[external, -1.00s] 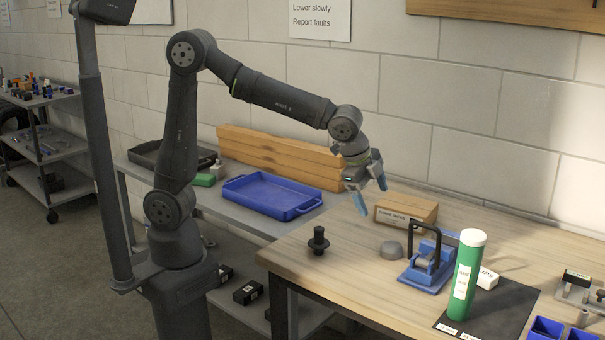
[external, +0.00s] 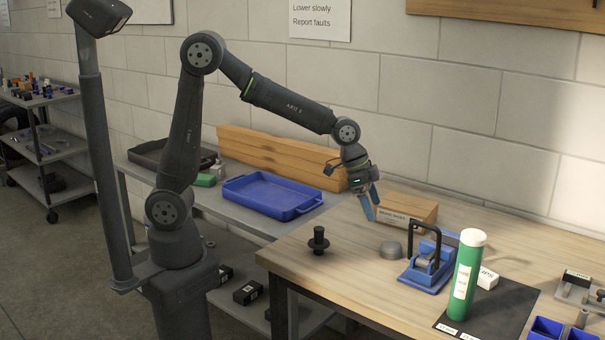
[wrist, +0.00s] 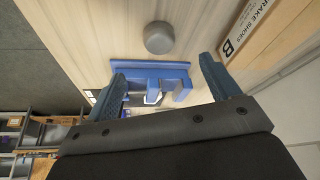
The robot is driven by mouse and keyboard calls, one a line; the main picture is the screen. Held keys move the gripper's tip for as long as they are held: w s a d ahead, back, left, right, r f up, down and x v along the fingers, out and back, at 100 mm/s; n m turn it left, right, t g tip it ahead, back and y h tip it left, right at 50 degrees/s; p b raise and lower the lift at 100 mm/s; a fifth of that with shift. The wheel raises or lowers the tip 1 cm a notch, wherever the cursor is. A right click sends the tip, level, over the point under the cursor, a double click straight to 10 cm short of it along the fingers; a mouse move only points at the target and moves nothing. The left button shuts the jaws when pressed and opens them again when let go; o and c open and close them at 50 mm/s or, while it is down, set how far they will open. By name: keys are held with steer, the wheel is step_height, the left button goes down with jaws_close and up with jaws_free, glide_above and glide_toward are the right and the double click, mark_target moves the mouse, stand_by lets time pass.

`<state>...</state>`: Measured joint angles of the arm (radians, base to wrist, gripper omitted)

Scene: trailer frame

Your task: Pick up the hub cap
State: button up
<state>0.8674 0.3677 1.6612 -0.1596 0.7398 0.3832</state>
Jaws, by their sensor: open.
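The hub cap is a small grey dome (external: 391,250) on the wooden workbench, left of the blue clamp fixture. In the wrist view the hub cap (wrist: 159,38) lies beyond the fingertips, near the top middle. My gripper (external: 371,207) is open and empty, pointing down above the bench, a little up and left of the hub cap. In the wrist view its two blue fingers (wrist: 163,75) stand wide apart, with nothing between them touching either one. No part of the hub cap is hidden.
The blue fixture with a black handle (external: 428,262) stands right of the hub cap. A "brake shoes" box (external: 408,209) is close behind it. A black knob-like part (external: 318,241) stands at left, and a green tube (external: 465,276) at right. Bare bench lies in front of the hub cap.

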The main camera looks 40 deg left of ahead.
glide_above(388, 244)
steer(key=a, duration=0.3)
steer(key=f, duration=0.6)
steer(key=shift+s+d+f, duration=0.15)
steer(key=shift+s+f, duration=0.1)
steer(key=shift+s, duration=0.1)
steer(key=shift+d+x, duration=0.2)
steer(key=shift+x, duration=2.6)
steer(key=shift+r, duration=0.1)
steer(key=c, duration=1.1)
steer(key=shift+r, duration=0.1)
